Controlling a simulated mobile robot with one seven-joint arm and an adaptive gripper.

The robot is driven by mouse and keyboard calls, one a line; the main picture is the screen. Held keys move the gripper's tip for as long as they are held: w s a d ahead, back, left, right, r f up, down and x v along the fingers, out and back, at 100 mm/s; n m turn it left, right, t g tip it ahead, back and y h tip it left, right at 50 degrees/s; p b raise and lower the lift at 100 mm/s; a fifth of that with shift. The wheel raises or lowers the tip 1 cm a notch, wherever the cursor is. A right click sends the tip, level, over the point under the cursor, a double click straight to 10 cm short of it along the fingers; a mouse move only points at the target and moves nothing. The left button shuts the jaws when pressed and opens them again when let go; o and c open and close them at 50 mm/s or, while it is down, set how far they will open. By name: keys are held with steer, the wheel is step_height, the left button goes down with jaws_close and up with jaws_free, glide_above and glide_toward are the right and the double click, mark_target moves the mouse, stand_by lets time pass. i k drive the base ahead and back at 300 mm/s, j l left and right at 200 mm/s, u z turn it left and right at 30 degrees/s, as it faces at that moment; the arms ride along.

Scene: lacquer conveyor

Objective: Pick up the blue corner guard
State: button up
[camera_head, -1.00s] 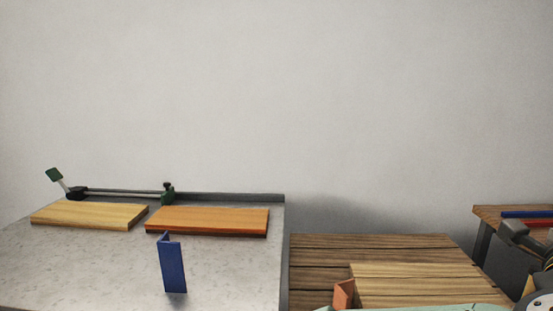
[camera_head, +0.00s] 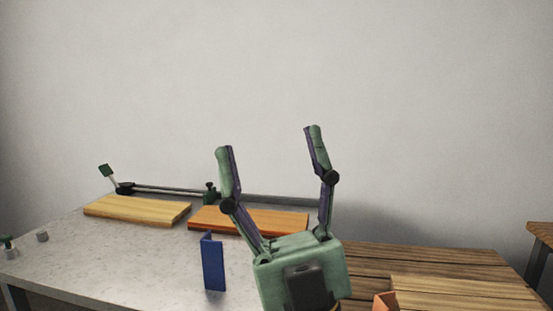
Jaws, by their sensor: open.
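The blue corner guard (camera_head: 213,264) stands upright on the grey speckled table, near its front. My gripper (camera_head: 268,143) is in the head view, right of the guard, with its green and purple fingers pointing up and spread wide. Nothing is between the fingers. The green palm covers part of the table's right end, and the gripper appears apart from the guard.
A pale board (camera_head: 137,209) and an orange board (camera_head: 285,221) lie behind the guard, before a dark rail (camera_head: 170,190) with clamps. A wooden table (camera_head: 415,259) with an orange corner piece (camera_head: 385,301) stands at right.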

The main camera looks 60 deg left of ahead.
mark_target(213, 260)
steer(key=u, duration=2.05)
